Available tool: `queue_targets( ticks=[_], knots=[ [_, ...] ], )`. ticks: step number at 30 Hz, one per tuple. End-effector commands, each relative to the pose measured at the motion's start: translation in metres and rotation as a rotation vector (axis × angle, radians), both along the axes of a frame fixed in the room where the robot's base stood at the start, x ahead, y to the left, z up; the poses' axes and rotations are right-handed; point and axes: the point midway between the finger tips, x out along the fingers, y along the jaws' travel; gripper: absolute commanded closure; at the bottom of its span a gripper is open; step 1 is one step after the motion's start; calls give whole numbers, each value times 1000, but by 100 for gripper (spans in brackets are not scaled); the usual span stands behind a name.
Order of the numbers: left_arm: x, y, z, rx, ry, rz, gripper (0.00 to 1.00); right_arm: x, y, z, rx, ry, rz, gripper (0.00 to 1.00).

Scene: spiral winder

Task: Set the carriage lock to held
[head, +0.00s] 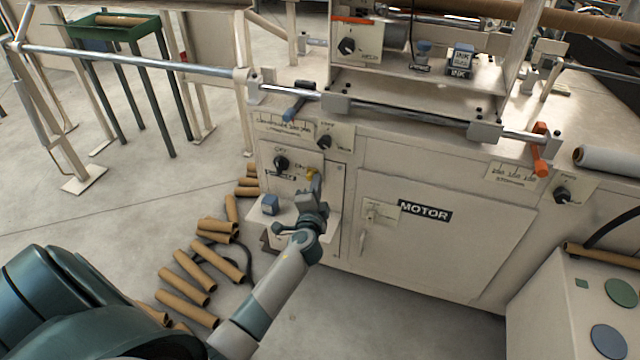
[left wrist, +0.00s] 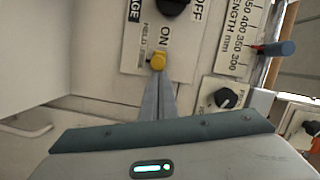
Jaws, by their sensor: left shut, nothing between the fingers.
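A small yellow knob (head: 311,173) sits on the cream front panel at the left of the machine. In the left wrist view the yellow knob (left wrist: 158,62) has a small label beside it that appears to read HELD and FREE. Its exact setting is hard to read. My left gripper (head: 315,180) is shut and empty, right at this knob. In the left wrist view the closed fingertips (left wrist: 158,80) lie just below the knob; I cannot tell whether they touch it. My right gripper is not in view.
A black ON/OFF knob (head: 282,163) is beside the yellow one. A blue handle (head: 292,110) and another black knob (head: 325,142) are above. A MOTOR door (head: 432,235) is to the right. Cardboard tubes (head: 192,272) lie on the floor, left.

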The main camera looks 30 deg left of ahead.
Motion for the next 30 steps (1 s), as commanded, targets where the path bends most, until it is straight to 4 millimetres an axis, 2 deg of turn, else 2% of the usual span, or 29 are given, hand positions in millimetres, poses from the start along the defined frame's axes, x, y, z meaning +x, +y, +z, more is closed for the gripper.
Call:
queue_targets(
  ticks=[8,16,30],
  knots=[
    [-2,6,0,1,1,1,100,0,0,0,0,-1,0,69],
    [-12,48,0,2,2,2,100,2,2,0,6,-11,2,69],
    [-12,52,1,2,2,5,100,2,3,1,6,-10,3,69]
  ],
)
